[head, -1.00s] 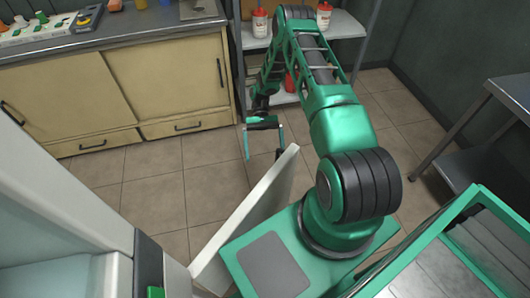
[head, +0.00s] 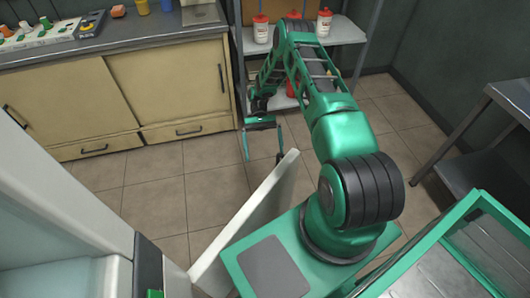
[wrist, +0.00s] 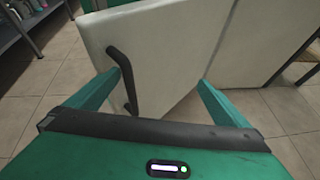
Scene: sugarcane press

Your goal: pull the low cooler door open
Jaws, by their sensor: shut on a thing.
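The low cooler door (head: 248,222) is a white slab standing swung out from the cooler (head: 85,230) at the lower left of the head view. In the wrist view its white face (wrist: 185,40) fills the upper middle, with a dark bar handle (wrist: 131,101) on its left part. My gripper (head: 263,157) is at the door's far end in the head view.
A cabinet with drawers (head: 170,85) stands at the back left. A metal shelf (head: 345,30) with red-capped bottles is behind my arm. A steel table (head: 510,95) and a green-framed bin (head: 470,240) are at the right. Tiled floor between door and cabinet is clear.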

